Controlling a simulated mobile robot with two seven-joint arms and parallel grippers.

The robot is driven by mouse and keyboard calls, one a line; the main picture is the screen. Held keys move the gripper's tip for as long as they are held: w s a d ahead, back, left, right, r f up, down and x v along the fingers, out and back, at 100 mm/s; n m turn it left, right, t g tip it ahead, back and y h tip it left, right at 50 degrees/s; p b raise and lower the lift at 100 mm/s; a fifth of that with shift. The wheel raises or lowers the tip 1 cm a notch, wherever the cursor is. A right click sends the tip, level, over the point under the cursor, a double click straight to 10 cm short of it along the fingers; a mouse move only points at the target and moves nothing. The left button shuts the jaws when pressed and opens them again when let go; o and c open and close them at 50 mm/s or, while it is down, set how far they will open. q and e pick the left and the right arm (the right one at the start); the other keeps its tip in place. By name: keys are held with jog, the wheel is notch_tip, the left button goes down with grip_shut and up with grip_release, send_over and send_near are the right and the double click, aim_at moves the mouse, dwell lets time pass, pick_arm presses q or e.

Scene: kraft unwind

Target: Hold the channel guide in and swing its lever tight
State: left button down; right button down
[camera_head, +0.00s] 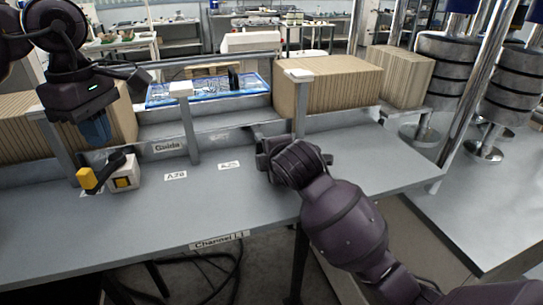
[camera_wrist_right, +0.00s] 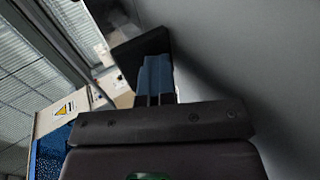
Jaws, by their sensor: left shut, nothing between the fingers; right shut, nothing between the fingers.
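The channel guide is a long low grey bar labelled "Guide" (camera_head: 150,150) along the back of the bench in the head view. The lever (camera_head: 106,170) is black with a yellow end (camera_head: 86,179), on a pale clamp block (camera_head: 126,172) at the bar's left. My left gripper (camera_head: 97,132) is shut and empty, its blue fingers pointing down just above and behind the lever. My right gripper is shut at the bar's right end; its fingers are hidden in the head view. In the right wrist view its blue fingers (camera_wrist_right: 155,80) are together at a dark block (camera_wrist_right: 140,52); contact is unclear.
Grey uprights (camera_head: 190,125) rise near the bar. Metal rollers (camera_head: 445,75) stand at right.

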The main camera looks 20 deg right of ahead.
pick_arm(q)
jog(key=shift+s+r, duration=0.2)
jog(key=shift+s, duration=0.25)
dwell(0.4)
jog(key=shift+f, duration=0.1)
jog(key=shift+f, duration=1.25)
jog(key=shift+f, duration=0.1)
jog(key=shift+f, duration=1.2)
jog(key=shift+f, duration=0.1)
notch_tip(320, 180, down, 2)
jog(key=shift+f, duration=0.2)
jog(key=shift+a, duration=0.15)
